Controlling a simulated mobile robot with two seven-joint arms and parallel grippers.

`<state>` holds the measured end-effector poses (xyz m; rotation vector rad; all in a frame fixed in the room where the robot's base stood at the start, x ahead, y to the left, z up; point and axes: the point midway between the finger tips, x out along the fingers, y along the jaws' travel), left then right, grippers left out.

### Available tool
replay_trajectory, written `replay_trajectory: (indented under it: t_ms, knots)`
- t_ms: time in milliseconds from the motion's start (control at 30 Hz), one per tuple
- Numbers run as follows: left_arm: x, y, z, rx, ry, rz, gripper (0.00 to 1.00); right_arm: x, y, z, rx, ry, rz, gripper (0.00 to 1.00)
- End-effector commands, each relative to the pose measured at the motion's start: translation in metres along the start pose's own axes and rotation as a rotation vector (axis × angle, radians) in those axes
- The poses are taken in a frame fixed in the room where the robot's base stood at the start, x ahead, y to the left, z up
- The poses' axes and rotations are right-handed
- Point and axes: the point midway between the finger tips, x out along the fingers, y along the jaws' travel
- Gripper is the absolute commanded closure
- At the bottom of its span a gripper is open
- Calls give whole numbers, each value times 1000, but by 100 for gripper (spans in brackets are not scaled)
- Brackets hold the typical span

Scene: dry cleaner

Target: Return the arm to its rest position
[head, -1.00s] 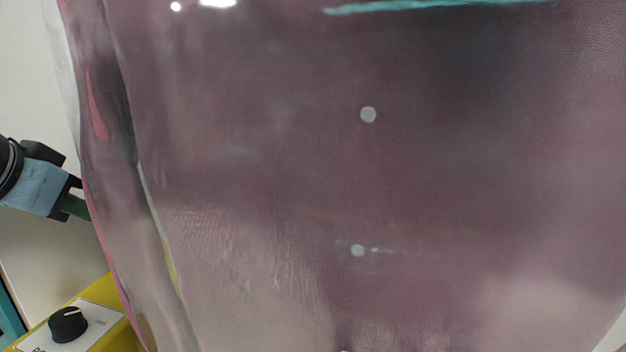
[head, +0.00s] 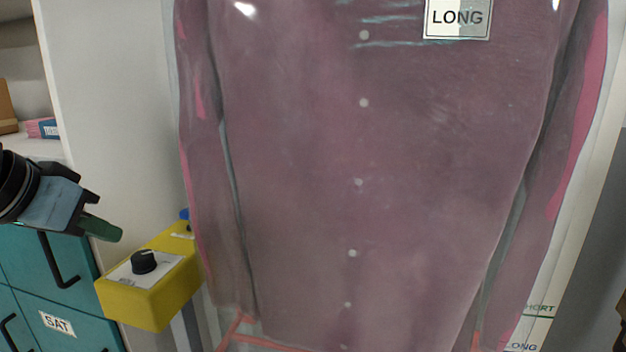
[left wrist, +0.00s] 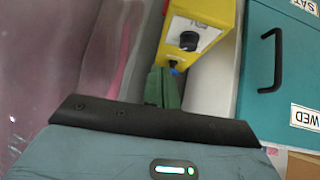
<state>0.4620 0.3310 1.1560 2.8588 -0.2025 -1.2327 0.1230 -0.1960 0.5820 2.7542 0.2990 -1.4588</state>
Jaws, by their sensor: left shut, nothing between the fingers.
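My left gripper (head: 106,230) comes in from the left in the head view. Its dark green fingers are shut with nothing between them, apart from the garment and to the left of the yellow control box. In the left wrist view the green fingers (left wrist: 163,88) point toward the yellow box (left wrist: 200,35). My right gripper is not in view.
A bagged mauve garment (head: 300,150) with a LONG tag (head: 457,18) fills the middle. The yellow box (head: 150,300) with a black knob (head: 144,261) stands left of it. Teal drawers (head: 60,300) with handles are at lower left, below a shelf.

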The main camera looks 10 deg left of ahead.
Motion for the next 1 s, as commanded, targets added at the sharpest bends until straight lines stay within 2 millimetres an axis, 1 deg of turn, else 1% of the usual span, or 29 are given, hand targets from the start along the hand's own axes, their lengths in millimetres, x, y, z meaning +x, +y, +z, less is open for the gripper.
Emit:
replay_trajectory:
  t_ms: [33,100,167,267,367,400,500,567,600,667,700,767,800,867,900,967,1000]
  knots:
    - [9,11,4,-32,-29,55,100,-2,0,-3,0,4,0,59]
    - [20,27,11,-87,-68,133,100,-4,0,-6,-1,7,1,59]
    - [30,42,18,-142,-109,203,100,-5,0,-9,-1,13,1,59]
    - [44,70,32,-257,-196,333,100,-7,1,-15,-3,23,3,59]
    - [55,103,48,-419,-317,484,100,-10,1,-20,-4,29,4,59]
    - [58,117,55,-499,-377,547,100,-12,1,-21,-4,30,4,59]
    - [62,149,70,-717,-541,696,100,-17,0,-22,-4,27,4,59]
    - [61,166,77,-858,-646,775,100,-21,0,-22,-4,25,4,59]
    - [61,176,81,-957,-720,823,100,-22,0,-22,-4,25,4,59]
    - [59,188,85,-1108,-833,889,100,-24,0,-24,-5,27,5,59]
    - [58,195,87,-1212,-912,927,100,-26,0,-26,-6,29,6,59]
    - [57,203,89,-1372,-1033,978,100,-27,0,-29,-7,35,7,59]
    - [57,207,89,-1483,-1116,1007,100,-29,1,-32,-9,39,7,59]
    - [57,211,89,-1651,-1242,1043,100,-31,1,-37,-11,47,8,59]
    - [59,211,90,-1765,-1328,1061,100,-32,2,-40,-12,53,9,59]
    - [62,211,91,-1939,-1460,1082,100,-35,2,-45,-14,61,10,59]
    - [66,209,92,-2058,-1548,1091,100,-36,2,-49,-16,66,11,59]
